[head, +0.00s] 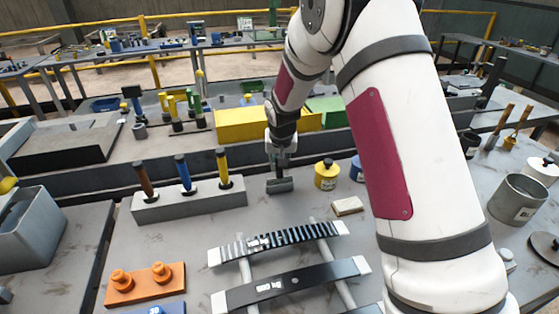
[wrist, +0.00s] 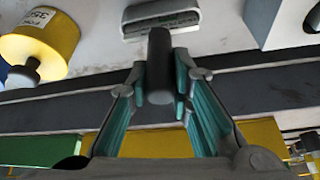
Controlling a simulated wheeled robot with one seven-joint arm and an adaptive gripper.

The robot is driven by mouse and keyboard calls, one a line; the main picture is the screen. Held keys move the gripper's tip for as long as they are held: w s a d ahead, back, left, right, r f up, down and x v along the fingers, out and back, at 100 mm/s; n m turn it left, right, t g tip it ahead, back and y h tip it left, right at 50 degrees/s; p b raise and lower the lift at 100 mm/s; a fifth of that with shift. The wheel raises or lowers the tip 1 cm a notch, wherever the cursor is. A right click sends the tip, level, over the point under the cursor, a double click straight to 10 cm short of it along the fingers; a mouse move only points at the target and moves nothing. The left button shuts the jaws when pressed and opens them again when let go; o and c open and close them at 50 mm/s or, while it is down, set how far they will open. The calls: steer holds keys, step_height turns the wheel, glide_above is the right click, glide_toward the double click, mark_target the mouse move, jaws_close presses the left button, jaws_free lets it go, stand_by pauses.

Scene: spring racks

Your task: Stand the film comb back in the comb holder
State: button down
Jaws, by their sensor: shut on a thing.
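My gripper (head: 281,158) points down at the back middle of the near bench. In the wrist view its teal-padded fingers (wrist: 160,74) are shut on the dark round handle of the film comb (wrist: 160,50). The small grey block that I take for the comb holder (head: 279,186) is directly below; it also shows in the wrist view (wrist: 134,30), with a dark greenish top. The handle is roughly upright over it. The comb's lower end is hidden, so I cannot tell whether it is inside the block or just above it.
A grey block (head: 190,207) with brown, blue and yellow handled tools stands to the left. A yellow jar (head: 326,174) and a pale small block (head: 347,206) are to the right. Striped and dark strips on a rack lie in front. A yellow bin (head: 240,125) stands behind.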

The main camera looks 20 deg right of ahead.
steer(key=shift+f, duration=0.5)
steer(key=c, duration=1.4)
jaws_free()
steer(key=shift+o, duration=0.4)
steer(key=o, duration=0.4)
steer(key=shift+o, duration=0.2)
steer(key=shift+r+p, duration=0.65)
steer(key=shift+r, duration=2.85)
